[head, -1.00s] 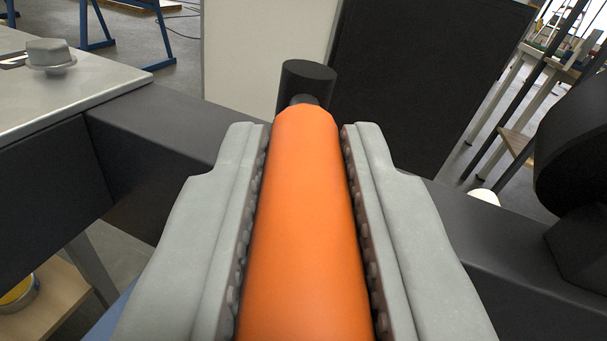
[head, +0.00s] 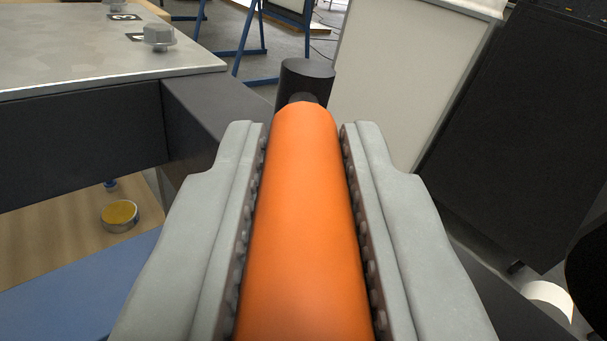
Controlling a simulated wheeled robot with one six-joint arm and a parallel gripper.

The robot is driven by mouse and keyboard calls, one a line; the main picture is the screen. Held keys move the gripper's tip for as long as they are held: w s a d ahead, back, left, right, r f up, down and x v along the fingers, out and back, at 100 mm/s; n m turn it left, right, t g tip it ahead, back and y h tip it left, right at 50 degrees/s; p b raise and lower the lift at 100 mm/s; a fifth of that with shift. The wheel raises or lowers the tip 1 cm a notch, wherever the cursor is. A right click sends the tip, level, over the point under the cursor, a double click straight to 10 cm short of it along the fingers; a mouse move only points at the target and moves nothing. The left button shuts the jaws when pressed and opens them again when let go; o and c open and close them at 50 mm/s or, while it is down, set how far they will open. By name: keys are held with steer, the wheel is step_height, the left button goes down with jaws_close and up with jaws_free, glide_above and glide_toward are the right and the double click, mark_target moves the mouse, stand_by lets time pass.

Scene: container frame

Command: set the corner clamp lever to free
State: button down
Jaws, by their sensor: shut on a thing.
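The corner clamp lever has an orange cylindrical handle (head: 304,220) that runs up the middle of the head view. Its far end meets a dark round pivot (head: 306,82) near the frame corner. My gripper (head: 305,135) is shut on the orange handle, with a grey finger along each side and the ribbed pads against it. The near end of the handle runs out of the picture at the bottom. No marking for the lever's positions can be made out.
A metal plate (head: 100,60) with a grey bolt (head: 158,38) lies at upper left on a dark frame beam (head: 80,135). Below are a wooden board and a tin (head: 120,215). A black panel (head: 510,130) stands at right, beside a pale cabinet (head: 400,75).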

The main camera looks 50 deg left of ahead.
mark_target(319, 166)
stand_by(0.3)
steer(key=c, duration=1.3)
jaws_free()
steer(key=shift+r, duration=0.1)
step_height(319, 166, up, 10)
steer(key=shift+f, duration=0.1)
